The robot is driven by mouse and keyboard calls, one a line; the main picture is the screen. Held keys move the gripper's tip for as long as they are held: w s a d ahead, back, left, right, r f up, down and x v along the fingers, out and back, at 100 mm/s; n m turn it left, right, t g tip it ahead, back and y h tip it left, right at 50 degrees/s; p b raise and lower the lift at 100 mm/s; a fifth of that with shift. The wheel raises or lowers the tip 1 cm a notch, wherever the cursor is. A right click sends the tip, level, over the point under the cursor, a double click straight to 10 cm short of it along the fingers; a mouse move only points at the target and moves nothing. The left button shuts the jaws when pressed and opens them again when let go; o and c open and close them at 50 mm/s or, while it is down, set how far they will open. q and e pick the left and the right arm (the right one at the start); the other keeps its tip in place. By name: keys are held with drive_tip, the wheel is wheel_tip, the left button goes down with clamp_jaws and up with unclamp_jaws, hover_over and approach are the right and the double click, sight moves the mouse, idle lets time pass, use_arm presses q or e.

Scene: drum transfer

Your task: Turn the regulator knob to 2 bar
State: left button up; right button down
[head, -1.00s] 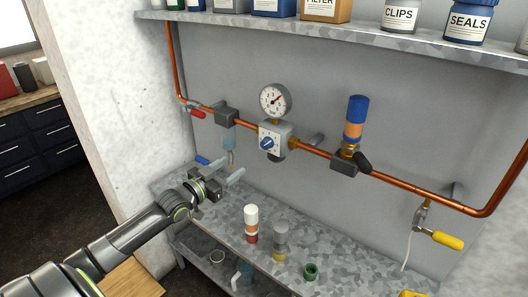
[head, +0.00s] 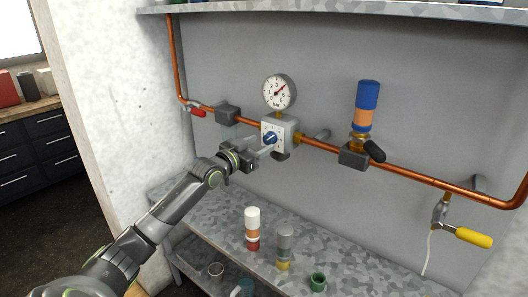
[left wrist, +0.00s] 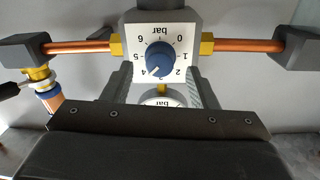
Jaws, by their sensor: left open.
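The regulator (head: 277,133) is a white-faced block on the copper pipe, with a blue knob (head: 270,138). In the left wrist view the scale is upside down, and the knob (left wrist: 160,60) has its white mark near 4. The round pressure gauge (head: 279,92) sits above the regulator, its needle pointing up and right. My left gripper (head: 259,147) is open and empty, just in front of the regulator and slightly below the knob in the head view. In the left wrist view its two fingers stand apart, left and right of the knob's lower side; contact is not visible. My right gripper is out of view.
The copper pipe (head: 415,178) carries a red-handled valve (head: 196,112), a blue-orange cylinder (head: 365,105) and a yellow-handled valve (head: 473,237). A white-capped bottle (head: 252,228), a grey one (head: 285,245) and a green cup (head: 317,281) stand on the bench (head: 225,215).

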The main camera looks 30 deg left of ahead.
sight(269, 139)
use_arm(q)
drive_tip(key=shift+w+f+b, duration=0.15)
drive_tip(key=shift+w+b, duration=0.35)
drive_tip(key=shift+w, duration=0.45)
drive_tip(key=shift+w+d, duration=0.15)
drive_tip(key=shift+w, duration=0.35)
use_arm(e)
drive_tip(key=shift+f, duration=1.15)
use_arm(q)
drive_tip(key=c, duration=1)
